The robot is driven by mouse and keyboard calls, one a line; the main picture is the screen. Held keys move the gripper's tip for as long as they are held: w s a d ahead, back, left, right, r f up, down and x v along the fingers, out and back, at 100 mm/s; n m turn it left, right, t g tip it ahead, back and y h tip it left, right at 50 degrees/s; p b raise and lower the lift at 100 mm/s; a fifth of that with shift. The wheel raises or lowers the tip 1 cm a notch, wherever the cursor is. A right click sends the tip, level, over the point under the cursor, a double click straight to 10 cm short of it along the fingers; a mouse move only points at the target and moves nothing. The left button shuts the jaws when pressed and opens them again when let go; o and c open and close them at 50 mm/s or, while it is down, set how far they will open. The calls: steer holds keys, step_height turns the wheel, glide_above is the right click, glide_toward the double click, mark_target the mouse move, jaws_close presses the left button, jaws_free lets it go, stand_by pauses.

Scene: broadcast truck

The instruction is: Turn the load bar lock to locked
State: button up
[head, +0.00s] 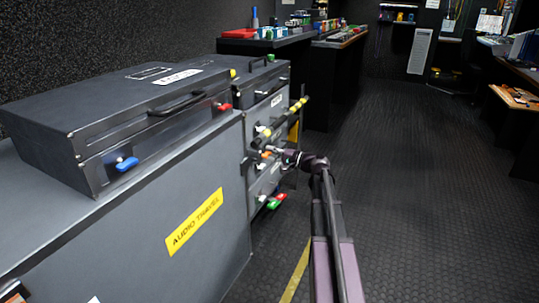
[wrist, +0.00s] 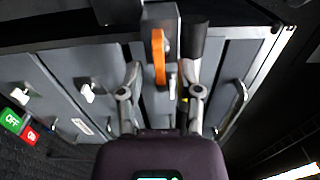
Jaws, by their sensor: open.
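The load bar (head: 284,120), black with yellow bands, runs across the front of the grey drawer unit in the head view. An orange lever, seemingly its lock (head: 267,154), shows small below the bar. In the wrist view the orange lever (wrist: 158,57) hangs from a grey block, long side running up and down the picture. My gripper (head: 283,154) is at the lever; in the wrist view my gripper (wrist: 163,75) has its two fingers apart, one on each side of the lever, with no clear contact. Lock markings are not readable.
A green and red OFF tag (wrist: 12,120) sits at left in the wrist view. A grey case (head: 125,115) with blue and red latches lies on the large AUDIO TRAVEL case (head: 150,235) at left. The dark floor (head: 420,200) at right is clear.

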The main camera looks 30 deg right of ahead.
steer(key=v, duration=1.1)
steer(key=shift+s, duration=0.2)
stand_by(0.4)
steer(key=s+a+f+n+g+h+p, duration=0.1)
steer(key=s+a+f+n+g+p, duration=0.2)
steer(key=a, duration=0.7)
steer(key=a+f+n+g+h+p, duration=0.1)
steer(key=a+f+n+g+p, duration=0.3)
steer(key=a, duration=0.6)
steer(key=s+a+n+g+h+p, duration=0.3)
steer(key=s+a+g+h+p, duration=0.3)
steer(key=s+a, duration=0.55)
step_height(320, 180, up, 40)
steer(key=s+g+h+p, duration=0.1)
steer(key=s+h+p, duration=0.1)
steer(key=p, duration=3.6)
steer(key=shift+s+f+n+h, duration=0.2)
steer(key=shift+s+n+h, duration=0.1)
steer(key=shift+h, duration=0.2)
